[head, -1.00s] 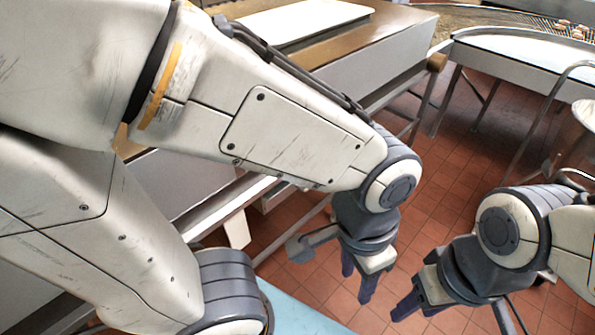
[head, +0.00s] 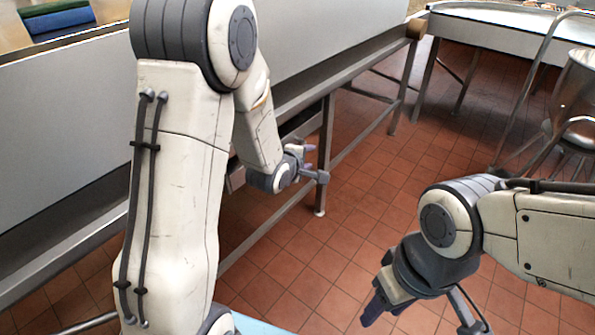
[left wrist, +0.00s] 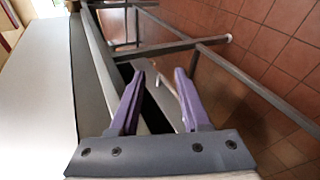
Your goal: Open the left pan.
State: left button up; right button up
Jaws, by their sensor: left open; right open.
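No pan can be clearly made out. In the left wrist view a grey metal part (left wrist: 168,106) with a dark gap beside it lies beyond and between my fingers; I cannot tell whether it belongs to the left pan. My left gripper (head: 303,158) is low beside the long grey counter (head: 60,140), near its under-frame, and looks small behind my arm. In the left wrist view its two purple fingers (left wrist: 160,74) are apart with nothing held. My right gripper (head: 378,308) is open and empty above the tiled floor at the lower right.
The counter's metal rail (head: 375,75) and leg (head: 324,150) stand close to my left gripper. A second table (head: 490,25) is at the back right. A shiny metal bowl (head: 582,90) stands at the right edge. The red tiled floor (head: 330,255) between is open.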

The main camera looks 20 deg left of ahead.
pick_arm(q)
jog(key=w+a+f+n+t+y+b, duration=0.1)
jog(key=w+a+f+n+t+b, duration=0.2)
jog(key=a+f+n+b, duration=0.35)
jog(key=shift+n, duration=0.25)
jog(key=x, duration=0.3)
jog(key=a+x, duration=0.1)
jog(key=x, duration=0.6)
jog(key=shift+a, duration=0.2)
pick_arm(e)
notch_tip(320, 180, down, 9)
jog(key=shift+f, duration=0.1)
pick_arm(q)
grip_shut()
